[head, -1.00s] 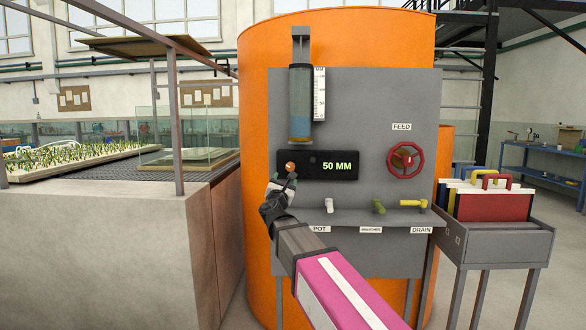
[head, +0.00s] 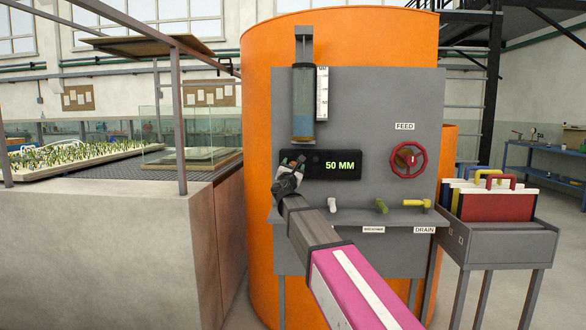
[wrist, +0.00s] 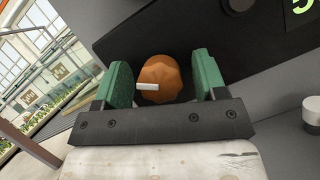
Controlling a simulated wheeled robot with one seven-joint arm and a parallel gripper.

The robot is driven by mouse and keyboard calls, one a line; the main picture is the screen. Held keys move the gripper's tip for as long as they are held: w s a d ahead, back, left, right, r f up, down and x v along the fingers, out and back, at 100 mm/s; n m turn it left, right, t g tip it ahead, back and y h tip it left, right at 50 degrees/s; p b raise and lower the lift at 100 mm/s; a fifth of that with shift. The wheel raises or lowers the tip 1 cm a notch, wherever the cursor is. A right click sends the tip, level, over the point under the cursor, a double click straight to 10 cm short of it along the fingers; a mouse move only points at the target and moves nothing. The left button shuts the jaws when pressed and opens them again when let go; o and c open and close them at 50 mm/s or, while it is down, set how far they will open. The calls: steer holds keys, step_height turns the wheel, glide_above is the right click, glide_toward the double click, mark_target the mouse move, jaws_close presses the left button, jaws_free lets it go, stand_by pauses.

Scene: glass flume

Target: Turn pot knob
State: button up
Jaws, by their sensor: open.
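The pot knob (wrist: 160,80) is a round, faceted orange-brown knob with a white pointer mark, on the black display panel. In the wrist view it sits between the two green finger pads of my gripper (wrist: 166,82). A gap shows on both sides of the knob, so the fingers are open around it and not pressed on it. In the head view my gripper (head: 290,167) is at the left end of the display panel (head: 345,164), which reads 50 MM, and it mostly hides the knob.
A clear cylinder (head: 303,100) with blue liquid hangs above the panel. A red FEED wheel (head: 408,160) is to the right. White (head: 332,204), green (head: 381,206) and yellow (head: 417,204) valve handles line the ledge below. A concrete flume wall (head: 110,255) stands on the left.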

steer(key=c, duration=0.9)
steer(key=shift+m, duration=0.4)
